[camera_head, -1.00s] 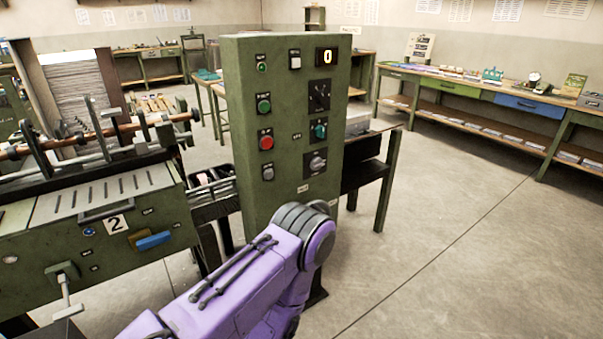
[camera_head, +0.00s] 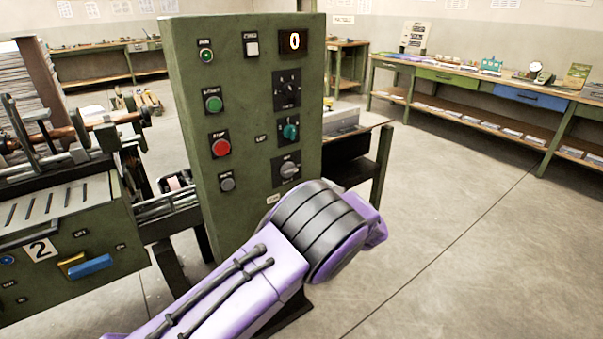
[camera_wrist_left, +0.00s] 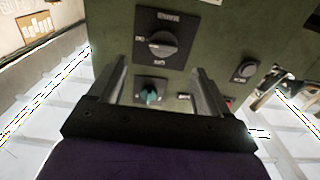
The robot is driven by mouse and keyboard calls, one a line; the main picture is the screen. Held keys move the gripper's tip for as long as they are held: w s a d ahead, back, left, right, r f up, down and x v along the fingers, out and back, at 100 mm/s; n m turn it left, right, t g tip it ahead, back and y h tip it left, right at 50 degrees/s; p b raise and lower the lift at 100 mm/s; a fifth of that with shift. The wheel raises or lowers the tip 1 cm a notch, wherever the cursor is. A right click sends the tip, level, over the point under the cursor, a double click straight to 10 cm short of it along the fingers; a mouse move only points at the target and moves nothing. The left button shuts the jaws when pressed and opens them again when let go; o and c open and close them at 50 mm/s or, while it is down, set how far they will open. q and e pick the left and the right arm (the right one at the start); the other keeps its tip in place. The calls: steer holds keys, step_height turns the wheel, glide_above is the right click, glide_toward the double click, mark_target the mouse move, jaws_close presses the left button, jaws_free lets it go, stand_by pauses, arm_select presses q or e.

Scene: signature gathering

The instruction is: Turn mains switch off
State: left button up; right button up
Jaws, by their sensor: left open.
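The green control cabinet (camera_head: 245,110) stands upright in the head view. Down the right of its face are a black dial (camera_head: 288,88), a teal knob (camera_head: 290,131) and, lowest, a grey rotary switch (camera_head: 289,169). I cannot read which is labelled mains. In the left wrist view, which is turned over, the grey rotary switch (camera_wrist_left: 157,45) sits above the teal knob (camera_wrist_left: 150,93). My left gripper (camera_wrist_left: 158,66) is open, its fingers on either side of the teal knob in the picture, with nothing between them. My left arm hides it in the head view.
A green start button (camera_head: 213,102), a red stop button (camera_head: 221,147) and a grey button (camera_head: 227,183) line the cabinet's left side. A green machine (camera_head: 75,235) stands at left, a long workbench (camera_head: 480,115) at back right. The floor at right is clear.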

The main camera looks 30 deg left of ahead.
mark_target(292, 174)
arm_select(q)
steer(key=b+x, duration=0.5)
steer(key=x, duration=0.4)
steer(key=shift+s+a+f, duration=0.1)
steer(key=shift+a, duration=0.35)
steer(key=shift+r, duration=0.25)
steer(key=c, duration=1)
